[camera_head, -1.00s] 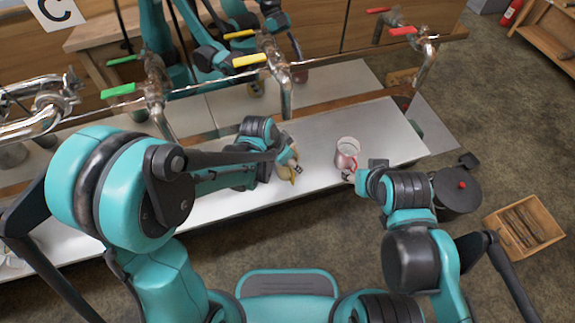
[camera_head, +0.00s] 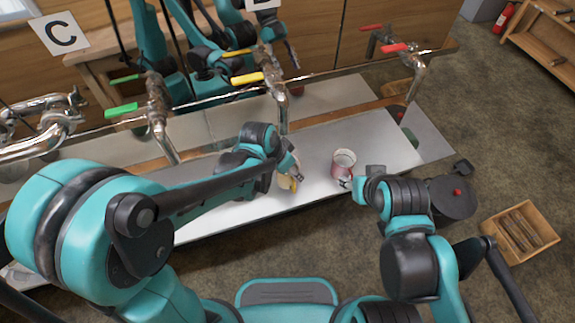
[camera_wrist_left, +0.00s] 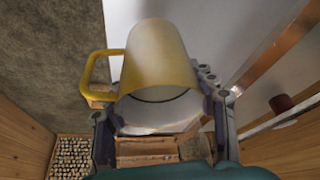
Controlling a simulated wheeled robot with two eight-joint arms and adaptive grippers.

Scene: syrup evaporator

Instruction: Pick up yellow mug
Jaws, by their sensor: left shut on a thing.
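The yellow mug (camera_wrist_left: 160,60) fills the middle of the left wrist view, its open rim towards the camera and its handle on the left. My left gripper (camera_wrist_left: 160,125) is shut on it, with a finger at each side of its body. In the head view the yellow mug (camera_head: 287,183) is small and partly hidden by my left gripper (camera_head: 291,176), near the counter's front edge. I cannot tell whether it touches the counter. My right gripper (camera_head: 347,183) is beside a red and white mug (camera_head: 343,162); its finger opening is too small to tell.
The white counter (camera_head: 390,150) is clear to the right of the red and white mug. Pipes with green, yellow (camera_head: 248,78) and red (camera_head: 394,47) valve handles run behind it. A wooden crate (camera_head: 520,232) stands on the floor at right.

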